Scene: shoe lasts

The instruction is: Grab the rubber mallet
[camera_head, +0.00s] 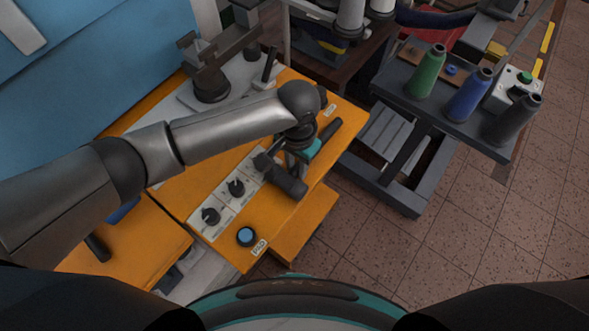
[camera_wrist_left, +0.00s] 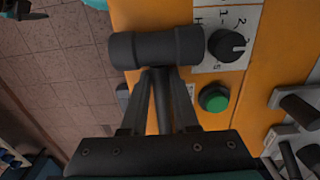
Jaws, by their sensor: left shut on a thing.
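The rubber mallet has a dark cylindrical head (camera_head: 287,181) and shows over the orange machine top in the head view. In the left wrist view its black head (camera_wrist_left: 157,48) lies crosswise just beyond my fingertips, and its dark handle (camera_wrist_left: 161,100) runs back between the fingers. My left gripper (camera_head: 297,158) is shut on the handle, close behind the head. It also shows in the left wrist view (camera_wrist_left: 160,78). Whether the mallet touches the surface, I cannot tell. My right gripper is not in view.
The orange machine top (camera_head: 283,226) carries several black knobs (camera_head: 236,187) and a blue button (camera_head: 246,236). A green button (camera_wrist_left: 214,97) shows beside the mallet in the left wrist view. A dark table (camera_head: 465,125) with green, blue and black spools stands at right. Tiled floor (camera_head: 420,260) is open.

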